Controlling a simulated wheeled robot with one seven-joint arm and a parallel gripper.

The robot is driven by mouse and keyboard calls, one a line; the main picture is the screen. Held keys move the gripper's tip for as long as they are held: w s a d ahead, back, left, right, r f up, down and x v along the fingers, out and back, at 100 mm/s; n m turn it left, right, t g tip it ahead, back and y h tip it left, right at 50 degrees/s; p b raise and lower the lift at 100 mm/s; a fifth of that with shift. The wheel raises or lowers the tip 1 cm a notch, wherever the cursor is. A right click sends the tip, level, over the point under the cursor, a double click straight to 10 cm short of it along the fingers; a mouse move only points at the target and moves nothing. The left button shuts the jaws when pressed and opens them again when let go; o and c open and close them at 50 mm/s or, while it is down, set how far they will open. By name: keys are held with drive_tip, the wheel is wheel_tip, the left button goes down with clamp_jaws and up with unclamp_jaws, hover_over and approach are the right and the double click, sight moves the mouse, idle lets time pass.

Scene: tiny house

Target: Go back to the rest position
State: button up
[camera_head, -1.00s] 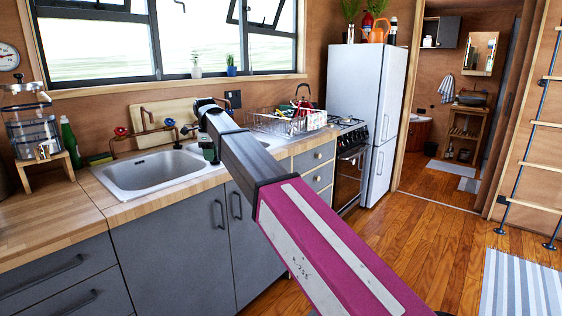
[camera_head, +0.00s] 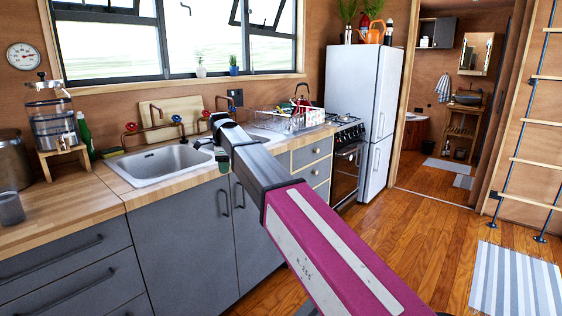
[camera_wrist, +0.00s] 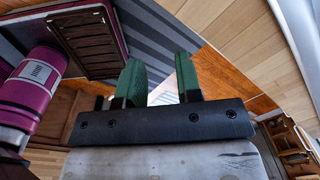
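My arm reaches forward from the lower right in the head view, magenta then dark grey. My gripper (camera_head: 222,158) is at its far end, in front of the sink (camera_head: 160,166) and the counter's front edge. The fingers are small and partly hidden there. In the wrist view my gripper (camera_wrist: 160,80) shows two green fingers standing apart with a gap between them. Nothing is held between them.
The wooden counter (camera_head: 62,212) with grey cabinets (camera_head: 170,240) runs along the left. A dish rack (camera_head: 285,122), stove (camera_head: 347,165) and white fridge (camera_head: 365,100) stand beyond. Wooden floor (camera_head: 420,235) is open at the right, with a striped rug (camera_head: 515,280) and ladder (camera_head: 520,150).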

drive_tip(key=s+d+f+n, duration=0.3)
drive_tip(key=d+f+n, duration=0.1)
drive_tip(key=d+f, duration=0.75)
drive_tip(key=s+d+f+n, duration=0.4)
drive_tip(key=d+f, duration=0.6)
drive_tip(key=d, duration=0.3)
drive_tip(key=s+d+f+n, duration=0.8)
drive_tip(key=s+d+f, duration=0.5)
drive_tip(key=d, duration=0.3)
drive_tip(key=shift+s+d+f+n+g, duration=0.2)
drive_tip(key=shift+s+d+n+g, duration=0.1)
drive_tip(key=shift+s, duration=0.35)
drive_tip(key=shift+o, duration=0.4)
